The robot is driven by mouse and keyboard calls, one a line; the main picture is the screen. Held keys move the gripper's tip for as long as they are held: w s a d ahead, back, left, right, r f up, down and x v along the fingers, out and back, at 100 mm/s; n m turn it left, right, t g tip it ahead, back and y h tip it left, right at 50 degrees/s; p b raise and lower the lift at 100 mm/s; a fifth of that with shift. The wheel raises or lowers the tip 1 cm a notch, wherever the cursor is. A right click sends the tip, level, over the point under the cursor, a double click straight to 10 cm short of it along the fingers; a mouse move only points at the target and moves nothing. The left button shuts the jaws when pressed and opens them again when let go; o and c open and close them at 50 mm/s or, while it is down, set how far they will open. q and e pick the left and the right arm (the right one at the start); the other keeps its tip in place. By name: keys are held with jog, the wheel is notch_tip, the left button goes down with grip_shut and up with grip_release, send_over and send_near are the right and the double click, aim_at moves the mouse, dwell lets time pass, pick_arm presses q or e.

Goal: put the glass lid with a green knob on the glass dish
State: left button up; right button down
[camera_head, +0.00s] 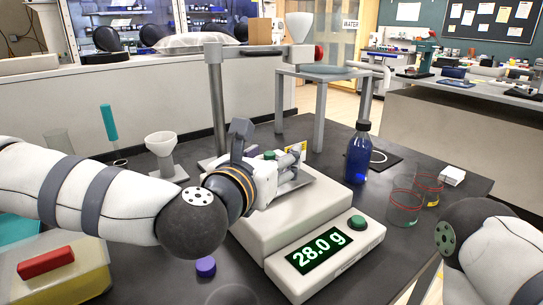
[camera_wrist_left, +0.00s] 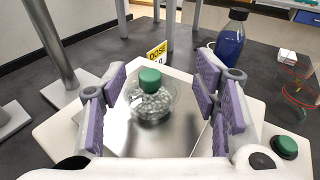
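The glass lid with a green knob (camera_wrist_left: 150,80) is over the small glass dish (camera_wrist_left: 152,112), which holds whitish beads on the metal pan of the scale. The lid appears to rest on the dish, though the clear rims are hard to separate. In the left wrist view, my left gripper (camera_wrist_left: 163,92) is open, its purple pads on both sides of the knob with gaps. In the head view, my left gripper (camera_head: 272,156) is above the pan and mostly hides the dish; a bit of green knob shows. My right gripper is out of view; only its arm shows at the right.
The scale (camera_head: 320,250) reads 28.0 g and has a green button (camera_head: 357,222). A blue bottle (camera_head: 358,155), red-rimmed glasses (camera_head: 404,207) and a metal stand (camera_head: 216,100) surround it. A white funnel cup (camera_head: 161,145) and purple cap (camera_head: 206,267) are left.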

pick_arm(q)
jog(key=v, duration=0.7)
jog(key=shift+s+a, duration=0.1)
jog(key=shift+s, duration=0.1)
